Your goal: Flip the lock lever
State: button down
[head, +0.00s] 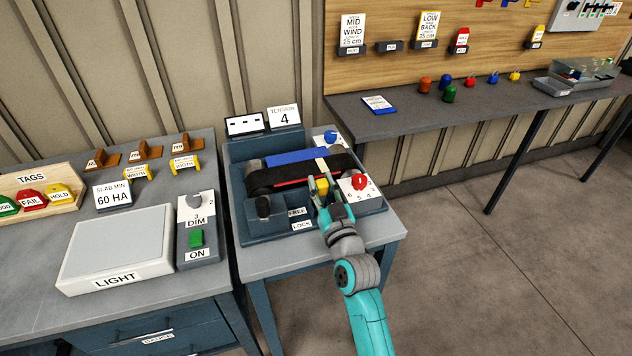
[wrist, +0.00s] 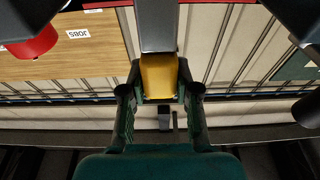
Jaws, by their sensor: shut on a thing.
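The belt press (head: 240,225) stands on a small grey bench, with black belts running across it. Its FREE label (head: 297,212) sits above its LOCK label (head: 302,225) at the front. My gripper (head: 321,186) is over the press's front right, right of these labels. In the wrist view, my gripper (wrist: 160,98) is shut on the yellow end of a dark grey lever (wrist: 158,75), one finger on each side. In the head view the fingers hide most of this lever, so I cannot tell whether it is at FREE or LOCK.
A red knob (head: 359,182) on a numbered white plate is close right of my gripper. A black knob (head: 264,206) stands at the press's front left. A blue knob (head: 331,137) is at its back right. A light box (head: 115,240) is on the left bench.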

jog(key=shift+s, duration=0.2)
jog(key=c, duration=0.8)
grip_release()
jog(key=shift+s+d+f, duration=0.1)
jog(key=shift+s+f, duration=0.05)
jog(key=shift+s, duration=0.2)
jog(key=r+v, duration=0.1)
jog(key=v, duration=0.7)
jog(key=r+v, duration=0.1)
jog(key=v, duration=0.3)
jog(key=shift+s+d+r, duration=0.1)
jog(key=shift+s+r, duration=0.25)
